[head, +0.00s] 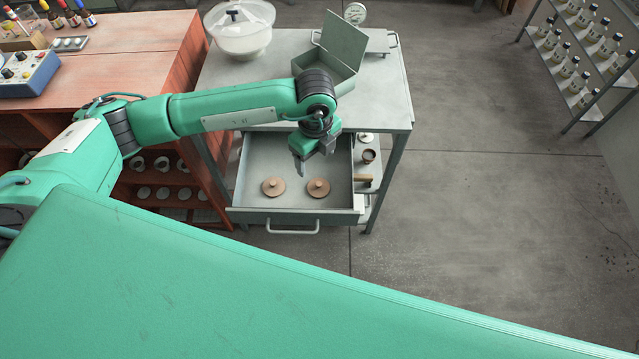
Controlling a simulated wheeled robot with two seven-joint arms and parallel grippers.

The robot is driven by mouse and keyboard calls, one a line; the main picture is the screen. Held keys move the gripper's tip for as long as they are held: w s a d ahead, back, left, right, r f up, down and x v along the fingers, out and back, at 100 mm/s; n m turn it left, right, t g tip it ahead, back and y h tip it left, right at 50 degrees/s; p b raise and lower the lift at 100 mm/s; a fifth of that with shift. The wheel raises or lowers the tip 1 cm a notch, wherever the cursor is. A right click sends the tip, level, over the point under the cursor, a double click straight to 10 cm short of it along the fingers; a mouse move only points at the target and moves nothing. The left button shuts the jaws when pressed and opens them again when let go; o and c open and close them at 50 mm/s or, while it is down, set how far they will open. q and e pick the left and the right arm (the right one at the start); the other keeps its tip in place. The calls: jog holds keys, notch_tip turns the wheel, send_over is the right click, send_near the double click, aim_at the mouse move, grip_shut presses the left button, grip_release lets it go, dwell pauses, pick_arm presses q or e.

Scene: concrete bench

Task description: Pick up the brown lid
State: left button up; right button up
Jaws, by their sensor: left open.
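Two round brown lids with small knobs lie flat in the open grey drawer (250,150), near its front. One brown lid (273,187) is on the left and the other brown lid (318,188) is on the right, with a gap between them. My left gripper (313,160) is open and empty. It points down over the drawer, behind and above the right lid, and appears apart from both. My left arm crosses the bench top from the left. My right gripper is not in view.
The grey bench (384,98) carries a white lidded tub (240,35), an open grey box (340,45) and a small scale (355,13). A lower shelf beside the drawer holds a small brown cup (368,156). A reddish workbench (140,50) stands left. Floor (480,200) at right is clear.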

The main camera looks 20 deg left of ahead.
pick_arm(q)
send_over(317, 185)
notch_tip(317, 185, down, 6)
jog(key=shift+w+a+p, duration=0.1)
jog(key=shift+w+p, duration=0.05)
jog(key=shift+p, duration=0.2)
jog(key=shift+f, duration=0.5)
notch_tip(317, 185, down, 4)
jog(key=shift+f+p, duration=0.2)
jog(key=shift+p, duration=0.55)
jog(key=shift+f, duration=0.25)
jog(key=c, duration=0.8)
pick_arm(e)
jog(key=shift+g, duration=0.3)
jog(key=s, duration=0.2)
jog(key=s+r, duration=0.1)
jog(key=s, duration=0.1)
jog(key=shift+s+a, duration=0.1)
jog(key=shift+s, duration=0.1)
